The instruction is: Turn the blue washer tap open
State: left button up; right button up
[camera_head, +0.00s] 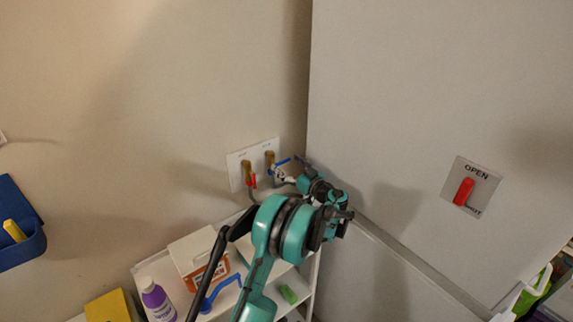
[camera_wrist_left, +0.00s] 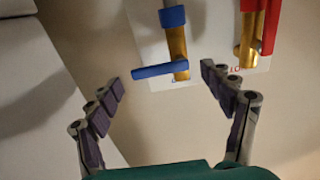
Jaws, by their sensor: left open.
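The blue washer tap has a blue lever (camera_head: 281,162) on a brass body, mounted on a white wall plate (camera_head: 235,175). In the left wrist view the blue lever (camera_wrist_left: 160,70) lies nearly level across the picture, crosswise to the brass body (camera_wrist_left: 179,42). My left gripper (camera_head: 290,170) is at the tap. In the wrist view the left gripper (camera_wrist_left: 163,77) is open, its fingertips on either side of the lever. A gap shows between the left finger and the lever's free end; contact on the right is unclear. My right gripper is out of view.
A red-handled tap (camera_head: 252,181) sits close beside the blue one. A grey panel stands right of it, with a red OPEN/SHUT lever (camera_head: 464,191). Below is a white shelf with an orange-and-white box (camera_head: 192,256) and purple bottle (camera_head: 157,300). A blue bin (camera_head: 20,245) hangs far left.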

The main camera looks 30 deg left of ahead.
pick_arm(q)
jog(key=shift+w+a, duration=0.15)
jog(key=shift+a, duration=0.35)
jog(key=c, duration=1.1)
jog(key=shift+c, duration=0.2)
jog(key=shift+s+a+f+m+b, duration=0.1)
jog(key=shift+s+f+m+b, duration=0.7)
jog(key=shift+m, duration=2.2)
jog(key=shift+w+a+f+m+b, duration=0.15)
jog(key=shift+f+m+b, duration=0.2)
jog(key=shift+m+b, duration=1.9)
jog(key=shift+s+a+f+m+b, duration=0.1)
jog(key=shift+s+f+m+b, duration=0.35)
jog(key=shift+m, duration=3.3)
jog(key=shift+w+f, duration=0.1)
